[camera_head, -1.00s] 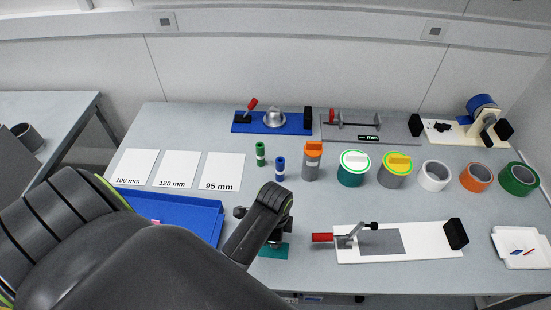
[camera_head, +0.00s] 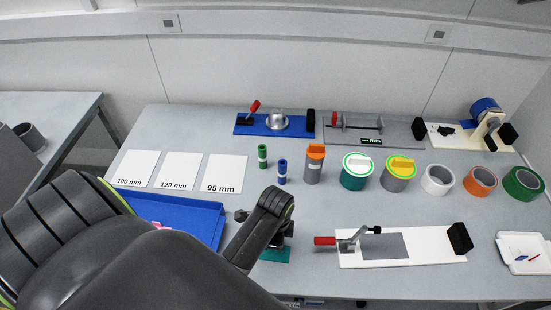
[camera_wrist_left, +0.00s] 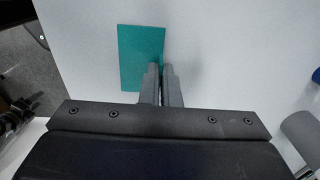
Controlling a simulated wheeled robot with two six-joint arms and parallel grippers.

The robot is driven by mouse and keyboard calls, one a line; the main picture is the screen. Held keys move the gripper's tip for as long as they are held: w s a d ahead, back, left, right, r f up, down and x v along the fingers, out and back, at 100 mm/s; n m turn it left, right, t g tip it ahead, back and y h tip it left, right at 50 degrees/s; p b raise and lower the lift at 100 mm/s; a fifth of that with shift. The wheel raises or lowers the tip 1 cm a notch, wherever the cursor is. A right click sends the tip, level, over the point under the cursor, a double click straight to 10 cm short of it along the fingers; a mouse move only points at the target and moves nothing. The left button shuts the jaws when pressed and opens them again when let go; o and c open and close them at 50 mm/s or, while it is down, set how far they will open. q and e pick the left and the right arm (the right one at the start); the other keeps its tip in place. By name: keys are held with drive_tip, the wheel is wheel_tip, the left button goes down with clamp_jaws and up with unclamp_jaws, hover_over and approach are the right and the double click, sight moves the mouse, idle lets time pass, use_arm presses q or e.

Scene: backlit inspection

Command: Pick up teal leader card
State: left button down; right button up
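The teal leader card (camera_head: 275,255) lies on the grey table, partly hidden behind my left wrist in the head view. In the left wrist view the card (camera_wrist_left: 140,52) is a flat teal rectangle at upper centre. My left gripper (camera_wrist_left: 161,68) has its two fingers close together with a narrow gap at the card's lower right edge. The left finger overlaps the card and the right finger is just beside it. I cannot tell whether they grip the card. In the head view the left gripper (camera_head: 273,243) points down over the card. My right gripper is not in view.
A blue tray (camera_head: 205,217) stands left of my wrist. A white board (camera_head: 410,254) with a red-handled clamp (camera_head: 340,241) is to the right. Green (camera_head: 262,156) and blue (camera_head: 282,172) cylinders, cans and tape rolls stand behind. The white tray (camera_head: 525,240) is at far right.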

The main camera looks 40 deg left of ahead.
use_arm(q)
wheel_tip(320, 180, up, 5)
drive_tip(key=shift+w+r, duration=0.1)
wheel_tip(320, 180, up, 4)
drive_tip(key=shift+f+p, duration=0.2)
drive_tip(key=shift+p, duration=0.85)
drive_tip(key=shift+r+p, duration=0.6)
drive_tip(key=shift+p, duration=0.05)
